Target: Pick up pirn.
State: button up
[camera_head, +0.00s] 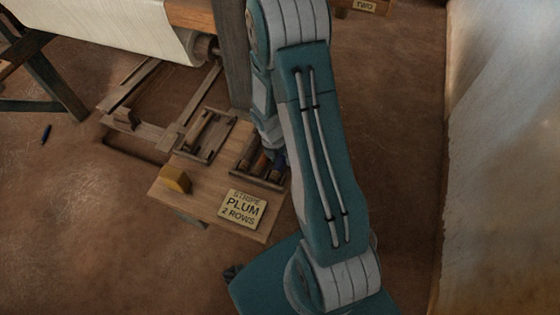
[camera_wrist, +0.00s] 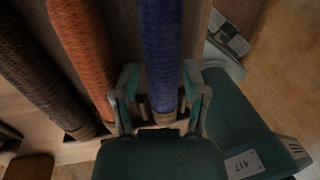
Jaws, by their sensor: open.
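In the wrist view several pirns lie side by side in a wooden tray: a blue-violet pirn (camera_wrist: 160,45), an orange pirn (camera_wrist: 82,45) and a dark brown pirn (camera_wrist: 35,75). My gripper (camera_wrist: 160,97) is open, with one finger on each side of the near end of the blue-violet pirn. The left finger sits in the gap by the orange pirn. I cannot tell whether the fingers touch the pirn. In the head view the pirn tray (camera_head: 240,166) is on a low wooden board, and my arm hides part of it and most of the gripper.
A card (camera_head: 242,209) reading "STRIPE PLUM 2 ROWS" lies on the board (camera_head: 203,208). The loom's cloth roll (camera_head: 120,22) is behind. A pale wall (camera_head: 500,150) stands right.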

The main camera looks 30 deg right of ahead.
jog(key=shift+d, duration=0.3)
jog(key=c, duration=0.7)
jog(key=shift+a, duration=0.25)
grip_shut()
